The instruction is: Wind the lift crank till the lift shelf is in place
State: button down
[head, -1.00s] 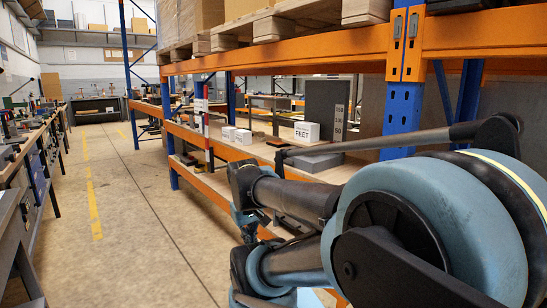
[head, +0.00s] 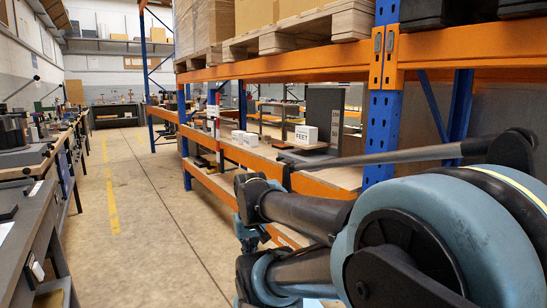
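On the middle rack shelf (head: 262,151) stands a dark grey upright panel (head: 323,104) with number marks down its right side. A low grey slab lies in front of it, partly behind my arm; I cannot tell whether this is the lift shelf. A white box marked FEET (head: 306,135) sits by the panel. I cannot make out the lift crank. My arm fills the lower right and hides part of the shelf. My gripper does not clearly show.
The orange rack beam (head: 300,64) and blue upright (head: 383,120) stand close by my arm. Pallets with cartons (head: 290,30) rest above. A long workbench (head: 45,225) with tools runs along the left. The aisle floor (head: 150,220) between bench and rack is clear.

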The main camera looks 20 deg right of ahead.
aim_at(285, 158)
jog(key=u, duration=0.05)
jog(key=i, duration=0.5)
jog(key=z, duration=1.25)
